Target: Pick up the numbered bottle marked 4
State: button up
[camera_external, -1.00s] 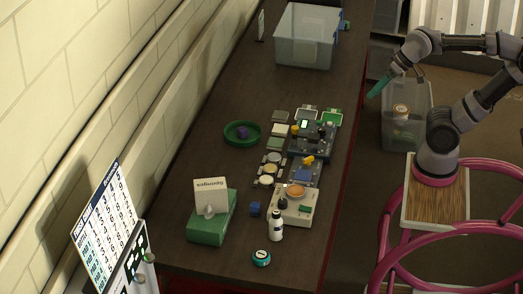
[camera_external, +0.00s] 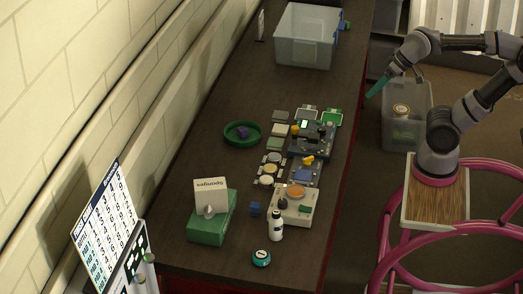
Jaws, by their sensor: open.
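A small white bottle with a dark cap (camera_external: 276,228) stands upright near the front of the dark table, against the near side of a pale device. Any number on it is too small to read. A round teal-sided thing with a white top mark (camera_external: 261,258) sits nearer the table's front end; its mark is also unreadable. My gripper (camera_external: 376,88) has teal fingers and hangs beyond the table's right edge, up and right of the bottle and well apart from it. It is open and holds nothing that I can see.
A pale device (camera_external: 296,204), blue block (camera_external: 255,209) and green box with a "Sponges" card (camera_external: 207,231) surround the bottle. A green dish (camera_external: 242,142) lies further back, beside several small gadgets. A clear bin (camera_external: 304,52) stands at the far end. The table's left strip is clear.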

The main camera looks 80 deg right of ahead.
jog(key=w+a+f+n+t, duration=0.1)
jog(key=w+a+f+n, duration=0.2)
jog(key=w+f, duration=0.5)
jog(key=w+a+f+n, duration=0.2)
jog(key=w+f+n, duration=0.25)
jog(key=w, duration=0.65)
jog(key=n+y, duration=0.6)
jog(key=y, duration=0.2)
send_near(274, 217)
notch_tip(274, 217, down, 2)
jog(key=shift+t, duration=0.5)
jog(key=shift+r+x, duration=0.15)
jog(key=shift+x, duration=2.65)
jog(key=shift+r+x, duration=0.15)
jog(key=shift+x, duration=2.6)
jog(key=shift+w+a, duration=0.1)
grip_shut()
